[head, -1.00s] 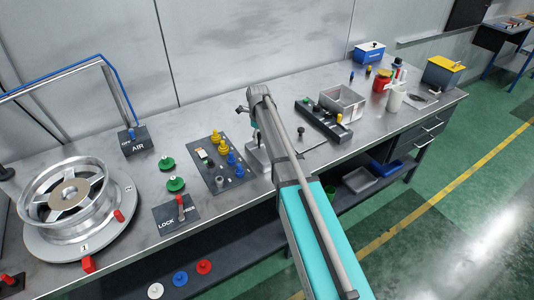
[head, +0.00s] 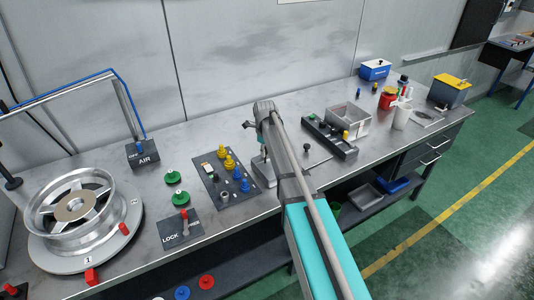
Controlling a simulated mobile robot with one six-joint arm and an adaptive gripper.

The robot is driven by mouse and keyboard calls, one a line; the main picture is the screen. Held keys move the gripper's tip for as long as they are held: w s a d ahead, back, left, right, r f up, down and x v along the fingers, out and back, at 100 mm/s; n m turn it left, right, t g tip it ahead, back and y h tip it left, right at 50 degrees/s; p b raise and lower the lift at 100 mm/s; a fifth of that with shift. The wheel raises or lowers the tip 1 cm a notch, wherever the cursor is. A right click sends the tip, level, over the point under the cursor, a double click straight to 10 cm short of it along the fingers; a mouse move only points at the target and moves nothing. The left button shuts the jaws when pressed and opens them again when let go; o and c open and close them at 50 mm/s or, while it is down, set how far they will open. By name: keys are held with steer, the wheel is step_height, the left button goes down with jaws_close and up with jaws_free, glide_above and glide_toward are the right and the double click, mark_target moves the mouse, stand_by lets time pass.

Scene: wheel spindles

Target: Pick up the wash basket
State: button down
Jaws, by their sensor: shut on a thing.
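The wash basket, which I take to be the open grey metal box (head: 348,120), stands upright on the workbench right of the middle, behind a dark rack. It looks empty inside as far as I can see. My teal and grey arm reaches up from the bottom of the view and ends over the bench, left of the basket. No contact between my arm and the basket shows.
The dark rack (head: 330,139) lies just in front of the basket. A blue box (head: 375,69) is behind. A panel with yellow and blue knobs (head: 228,178) and a wheel (head: 72,205) lie left.

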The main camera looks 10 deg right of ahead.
steer(key=shift+r+p, duration=1.25)
steer(key=shift+r, duration=0.15)
steer(key=s+d+r+p, duration=0.1)
steer(key=s+r+p, duration=0.9)
steer(key=s, duration=0.4)
steer(key=shift+d+f, duration=0.1)
